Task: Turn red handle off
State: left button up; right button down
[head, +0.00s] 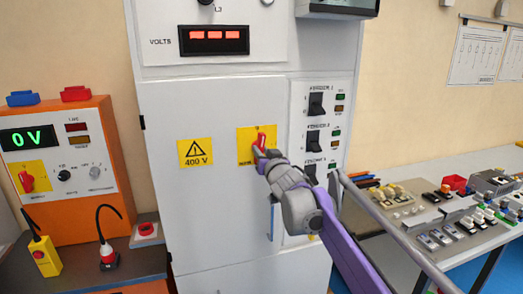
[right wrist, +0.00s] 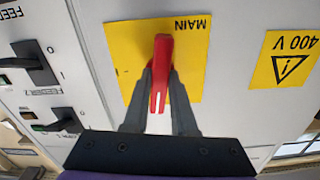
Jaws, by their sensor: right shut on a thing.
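The red handle (head: 261,141) sits on a yellow plate on the front of a tall white cabinet. In the right wrist view the red handle (right wrist: 160,75) is in front of the yellow plate (right wrist: 120,40) marked MAIN. My right gripper (head: 262,153) reaches it from the lower right. In the right wrist view the two dark fingers of my right gripper (right wrist: 160,92) are closed on both sides of the handle. The handle looks roughly upright in the head view. The fingers cover part of it and of the plate's lettering. My left gripper is not in view.
The cabinet (head: 205,105) has a 400 V warning sign (head: 195,152) left of the handle and black feeder switches (head: 316,103) to the right. An orange unit (head: 112,150) with another red handle (head: 26,181) stands left. A bench (head: 460,262) with small parts is at right.

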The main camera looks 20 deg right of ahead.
jog(key=shift+n, duration=0.8)
jog(key=c, duration=0.7)
grip_release()
jog(key=shift+s, duration=0.1)
jog(key=shift+s+d+b, duration=0.2)
jog(key=shift+s+b, duration=0.8)
jog(key=shift+s, duration=4.35)
